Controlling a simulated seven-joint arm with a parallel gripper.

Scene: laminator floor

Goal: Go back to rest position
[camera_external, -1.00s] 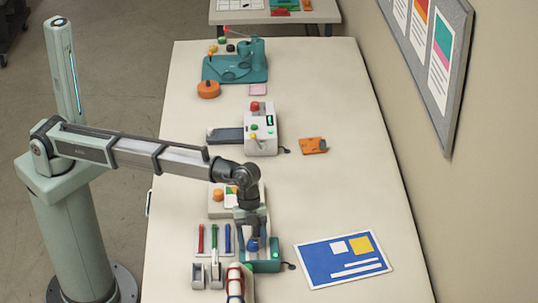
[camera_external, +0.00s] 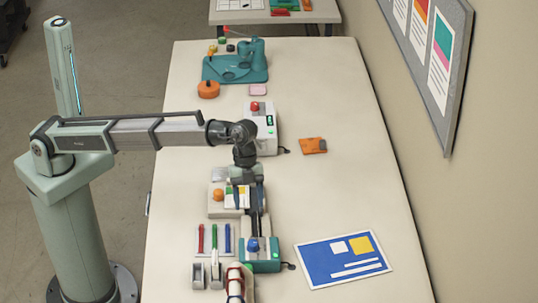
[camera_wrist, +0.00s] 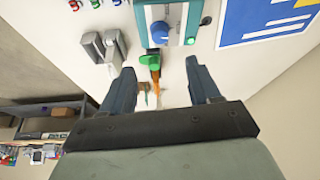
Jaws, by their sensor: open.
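My gripper (camera_external: 248,200) hangs pointing down from the raised arm, above the table and behind the teal device (camera_external: 262,265) in the external view. Its two fingers stand apart with nothing held between them. The teal device has a blue knob (camera_external: 253,244) on top. In the wrist view my gripper (camera_wrist: 161,70) is open, and the teal device (camera_wrist: 185,18) with its blue knob (camera_wrist: 159,32) lies beyond the fingertips. A green and orange item (camera_wrist: 149,62) shows between the fingers, apparently below them.
Red, green and blue pens (camera_external: 214,238) lie left of the teal device. A blue poster (camera_external: 343,262) lies to its right. A white machine with a red button (camera_external: 255,107) and an orange piece (camera_external: 313,146) stand farther back. The right side of the table is mostly clear.

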